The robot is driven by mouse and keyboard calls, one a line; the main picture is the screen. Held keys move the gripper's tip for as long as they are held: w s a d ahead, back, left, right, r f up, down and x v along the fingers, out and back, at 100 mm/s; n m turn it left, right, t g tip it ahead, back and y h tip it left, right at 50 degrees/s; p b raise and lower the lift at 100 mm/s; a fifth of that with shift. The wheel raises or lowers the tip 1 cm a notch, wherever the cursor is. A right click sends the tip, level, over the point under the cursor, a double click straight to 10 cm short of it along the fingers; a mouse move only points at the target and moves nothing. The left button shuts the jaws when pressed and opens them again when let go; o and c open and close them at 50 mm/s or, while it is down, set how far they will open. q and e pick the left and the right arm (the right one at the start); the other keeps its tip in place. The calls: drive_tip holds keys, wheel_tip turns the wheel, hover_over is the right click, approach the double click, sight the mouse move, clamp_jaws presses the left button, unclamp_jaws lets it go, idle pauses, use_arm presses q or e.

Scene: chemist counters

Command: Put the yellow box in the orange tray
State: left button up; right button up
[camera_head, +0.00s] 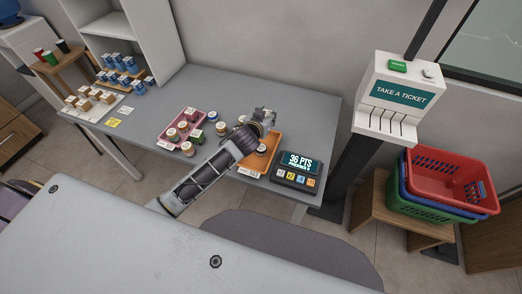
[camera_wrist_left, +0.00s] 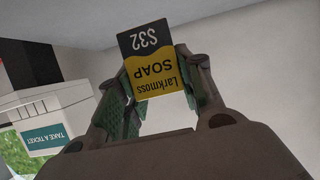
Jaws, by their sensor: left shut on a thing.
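The yellow box (camera_wrist_left: 152,72), a soap box with a black end marked S32, is between the fingers of my left gripper (camera_wrist_left: 150,88) in the left wrist view. The gripper is shut on it. In the head view my left gripper (camera_head: 266,116) is over the far part of the orange tray (camera_head: 269,163), at the right of the grey counter. I cannot make out the box there. A round-topped jar (camera_head: 262,149) is in the orange tray, and my arm hides part of the tray. My right gripper is not in view.
A pink tray (camera_head: 172,141) with several jars lies left of the orange tray, with loose jars near my arm. A dark points display (camera_head: 297,171) stands close at the right. The ticket dispenser (camera_head: 398,97) is further right. The counter (camera_head: 215,85) is clear behind.

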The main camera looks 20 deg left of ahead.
use_arm(q)
drive_tip(key=shift+f, duration=3.15)
drive_tip(key=shift+f, duration=1.85)
drive_tip(key=shift+f, duration=0.2)
drive_tip(key=o, duration=1)
drive_tip(key=shift+o, duration=0.2)
drive_tip(key=shift+r, duration=0.25)
